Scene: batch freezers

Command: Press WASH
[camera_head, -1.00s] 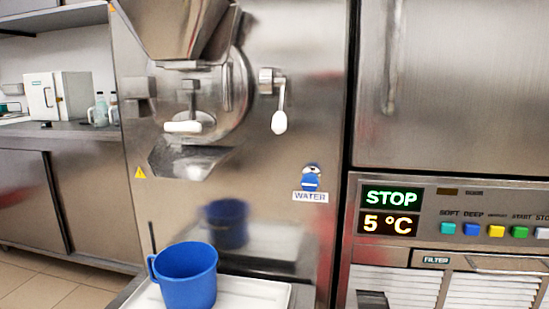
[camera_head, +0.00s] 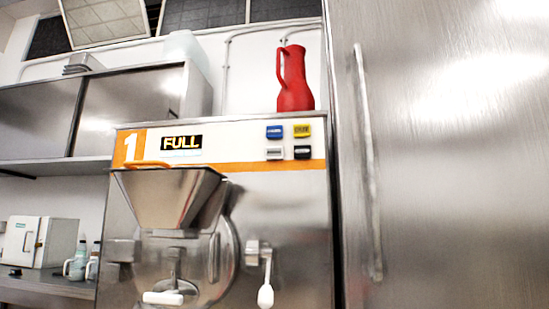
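The batch freezer (camera_head: 285,220) stands in the middle of the view, with an orange stripe and a "1" on its top panel. Its display (camera_head: 181,142) reads FULL. At the right of that panel are a blue button (camera_head: 274,132), a yellow button (camera_head: 302,131), a pale grey button (camera_head: 275,154) and a black button (camera_head: 302,152). Their labels are too small to read, so I cannot tell which is WASH. My gripper is not in view.
A red jug (camera_head: 293,80) stands on top of the freezer. A steel hopper (camera_head: 170,197) and a white-tipped lever (camera_head: 265,290) stick out in front. A tall steel door with a long handle (camera_head: 368,160) is at the right. Shelves and a white box (camera_head: 38,242) are at the left.

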